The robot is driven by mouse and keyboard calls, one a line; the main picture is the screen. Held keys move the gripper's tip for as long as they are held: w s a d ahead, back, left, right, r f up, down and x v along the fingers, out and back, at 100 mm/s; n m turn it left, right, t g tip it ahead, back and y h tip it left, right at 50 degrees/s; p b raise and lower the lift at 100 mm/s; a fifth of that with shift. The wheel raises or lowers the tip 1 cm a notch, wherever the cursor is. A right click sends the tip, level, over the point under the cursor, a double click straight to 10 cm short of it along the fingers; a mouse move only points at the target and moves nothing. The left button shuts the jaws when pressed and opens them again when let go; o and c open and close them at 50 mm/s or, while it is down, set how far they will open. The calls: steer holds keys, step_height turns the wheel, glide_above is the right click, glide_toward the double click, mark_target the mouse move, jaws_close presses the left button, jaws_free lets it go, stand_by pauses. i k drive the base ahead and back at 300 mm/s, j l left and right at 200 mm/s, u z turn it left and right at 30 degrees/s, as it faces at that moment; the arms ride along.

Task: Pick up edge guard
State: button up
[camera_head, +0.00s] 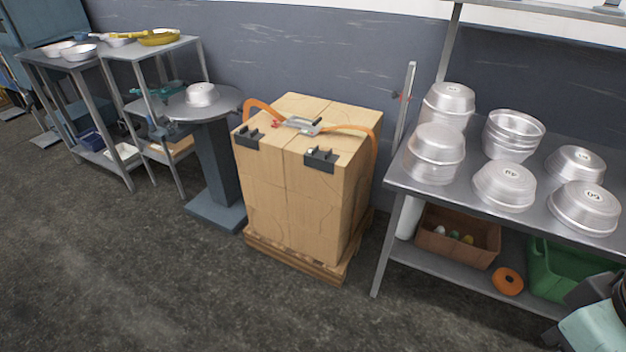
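Two black bracket-like pieces, which look like edge guards, sit on the top front edge of a stack of cardboard boxes (295,215). One edge guard (247,137) is near the left corner. The other edge guard (321,160) is nearer the right corner. An orange strap (345,128) with a metal buckle (301,125) lies across the box top behind them. Its ends hang over the left and right sides. My gripper's fingers are not in view; a part at the lower right corner looks like my arm, well apart from the boxes.
The boxes stand on a wooden pallet (290,263). A metal table (400,180) with several pans is close on the right. A grey pedestal (212,165) stands left. A tall grey strip (406,100) stands behind the boxes' right side. The front floor (190,290) is clear.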

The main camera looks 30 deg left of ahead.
mark_target(321, 160)
steer(key=i+j+u, duration=0.3)
steer(key=i+j, duration=0.45)
steer(key=j, duration=0.2)
steer(key=i+j+u, duration=0.3)
steer(key=i+j, duration=0.5)
steer(key=i, duration=0.1)
